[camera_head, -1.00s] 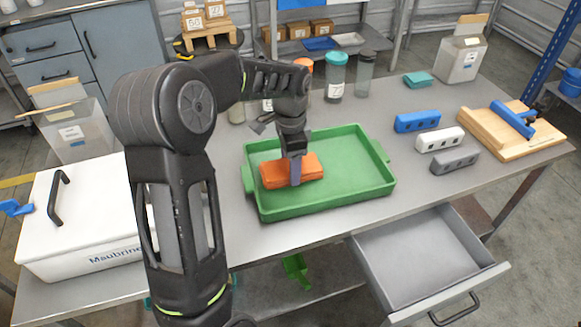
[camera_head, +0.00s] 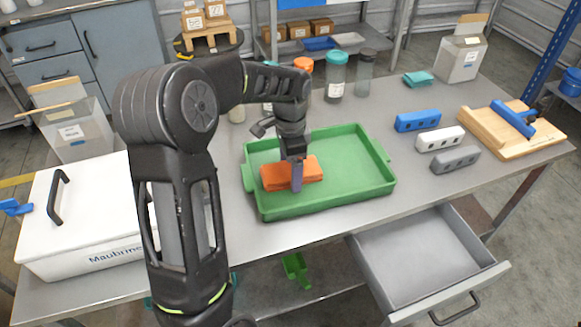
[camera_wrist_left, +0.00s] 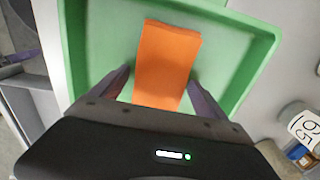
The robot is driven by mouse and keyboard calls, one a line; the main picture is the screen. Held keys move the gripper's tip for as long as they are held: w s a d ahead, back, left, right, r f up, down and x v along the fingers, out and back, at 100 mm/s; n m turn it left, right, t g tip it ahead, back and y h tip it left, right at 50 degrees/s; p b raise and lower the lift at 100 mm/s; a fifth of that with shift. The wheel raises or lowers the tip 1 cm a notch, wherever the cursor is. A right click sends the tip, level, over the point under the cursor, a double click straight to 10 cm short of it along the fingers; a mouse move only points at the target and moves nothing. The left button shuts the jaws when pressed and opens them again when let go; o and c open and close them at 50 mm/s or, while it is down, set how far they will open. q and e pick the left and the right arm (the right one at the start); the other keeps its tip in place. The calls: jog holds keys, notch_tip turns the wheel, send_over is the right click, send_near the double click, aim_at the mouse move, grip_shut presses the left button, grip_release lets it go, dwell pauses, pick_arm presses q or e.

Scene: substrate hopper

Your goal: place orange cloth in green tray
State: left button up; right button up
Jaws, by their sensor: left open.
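The orange cloth (camera_head: 312,169), a folded block, lies in the left part of the green tray (camera_head: 350,192) on the metal table. My left gripper (camera_head: 297,186) is over the cloth and inside the tray's outline. In the left wrist view, the cloth (camera_wrist_left: 167,62) lies between the two spread fingers of the gripper (camera_wrist_left: 155,88), with a gap showing at the right finger. The tray's green wall (camera_wrist_left: 72,45) surrounds it. The gripper is open. My right gripper is not in view.
A white lidded box (camera_head: 85,220) stands at the left. Blue, white and grey (camera_head: 455,160) blocks with holes and a wooden board (camera_head: 515,135) lie to the right. Jars (camera_head: 336,77) stand behind the tray. An open drawer (camera_head: 425,255) juts out below the table's front edge.

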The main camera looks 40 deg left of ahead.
pick_arm(q)
notch_tip(320, 180, up, 12)
jog(key=shift+r+p, duration=0.15)
jog(key=shift+p, duration=0.25)
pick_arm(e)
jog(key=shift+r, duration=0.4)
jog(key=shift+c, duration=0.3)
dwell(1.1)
